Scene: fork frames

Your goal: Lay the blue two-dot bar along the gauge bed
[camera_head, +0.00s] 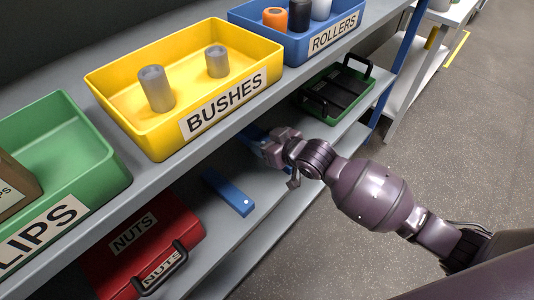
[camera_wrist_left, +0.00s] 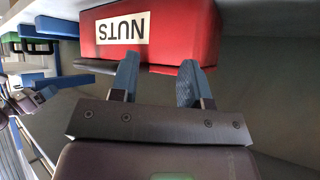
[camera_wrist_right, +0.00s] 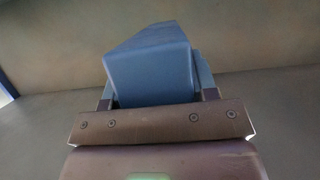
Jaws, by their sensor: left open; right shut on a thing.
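My right gripper (camera_head: 268,143) is inside the lower shelf, shut on a blue bar (camera_head: 252,131). In the right wrist view the held blue bar (camera_wrist_right: 150,75) fills the space between the fingers, its plain end facing the camera; no dots show on it. Another blue bar (camera_head: 225,190) lies on the lower shelf, nearer, with one white dot visible at its near end. My left gripper (camera_wrist_left: 157,80) is open and empty in front of the red NUTS case (camera_wrist_left: 190,30); it does not show in the head view. I cannot make out the gauge bed clearly.
The red NUTS case (camera_head: 190,222) lies at the left of the lower shelf, and a green tray (camera_head: 340,90) at its far end. Above stand a green bin (camera_head: 80,120), the yellow BUSHES bin (camera_head: 120,118) and the blue ROLLERS bin (camera_head: 290,45). The shelf board overhangs my right gripper.

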